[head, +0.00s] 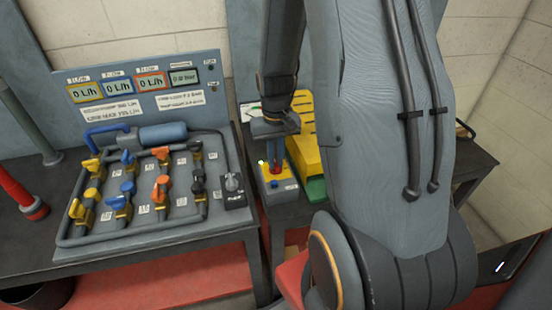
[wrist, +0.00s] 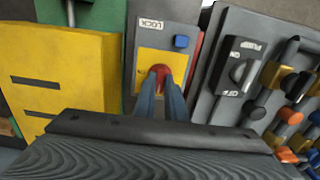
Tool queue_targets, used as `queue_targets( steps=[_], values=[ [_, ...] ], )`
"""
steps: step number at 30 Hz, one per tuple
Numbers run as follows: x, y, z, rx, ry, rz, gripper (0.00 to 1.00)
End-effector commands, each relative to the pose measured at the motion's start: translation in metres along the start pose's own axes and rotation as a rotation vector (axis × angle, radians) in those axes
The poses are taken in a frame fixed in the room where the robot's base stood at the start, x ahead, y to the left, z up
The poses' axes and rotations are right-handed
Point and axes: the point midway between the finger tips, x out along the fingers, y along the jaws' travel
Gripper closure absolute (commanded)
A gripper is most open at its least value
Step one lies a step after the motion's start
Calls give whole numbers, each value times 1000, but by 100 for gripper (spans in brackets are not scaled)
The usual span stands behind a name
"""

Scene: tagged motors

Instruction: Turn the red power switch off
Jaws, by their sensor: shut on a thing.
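The red power switch (wrist: 160,71) sits on a yellow plate (wrist: 148,62) on a grey box marked LOCK. My gripper (wrist: 162,88) is shut on the red switch, with its two blue-grey fingers on either side of it. In the head view my gripper (head: 275,150) points down onto the same box, and its fingers hide most of the switch. The exact turn position of the switch cannot be told. A small blue part (wrist: 181,41) sits beside the switch on the box.
A yellow case (head: 306,150) stands close beside the switch box. A panel (head: 180,228) with pipes and several coloured valves lies on the other side. A black pump switch (wrist: 240,66) is mounted on that panel. Flow displays (head: 117,84) stand behind it.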

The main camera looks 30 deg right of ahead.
Motion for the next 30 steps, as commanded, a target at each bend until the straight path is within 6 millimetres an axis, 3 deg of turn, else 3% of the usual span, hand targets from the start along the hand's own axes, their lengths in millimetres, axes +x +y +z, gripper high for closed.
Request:
queue_targets(
  steps=[3,4,7,19,30],
  values=[
    [-1,0,-1,-2,2,0,100],
    [-1,0,-1,-2,2,0,86],
    [-1,0,-1,-1,2,0,70],
    [-6,0,-1,0,2,0,70],
    [-53,0,-1,0,5,0,70]
  ],
)
